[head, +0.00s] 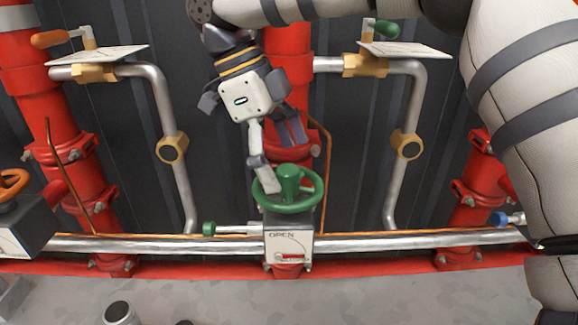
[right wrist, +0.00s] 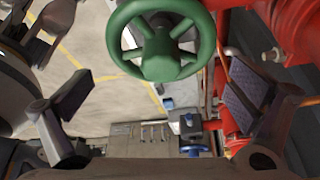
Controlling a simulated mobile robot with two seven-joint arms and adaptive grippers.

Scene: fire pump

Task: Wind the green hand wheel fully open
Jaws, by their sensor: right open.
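The green hand wheel (head: 289,207) sits flat on top of a grey valve box (head: 301,245) in the lower middle of the head view. The box has an OPEN mark at its top and a red pointer low in its window. My right gripper (head: 281,160) is open and empty, just above the wheel. One finger overlaps the wheel's left side in the picture; I cannot tell if it touches. In the right wrist view the wheel (right wrist: 163,68) shows at the top, between the spread fingers of the gripper (right wrist: 165,93). My left gripper is out of view.
A silver pipe (head: 385,241) runs across behind the valve box. Red upright pipes (head: 80,165) and bent silver side pipes (head: 169,112) stand along the dark wall. An orange wheel (head: 13,183) is at the left edge.

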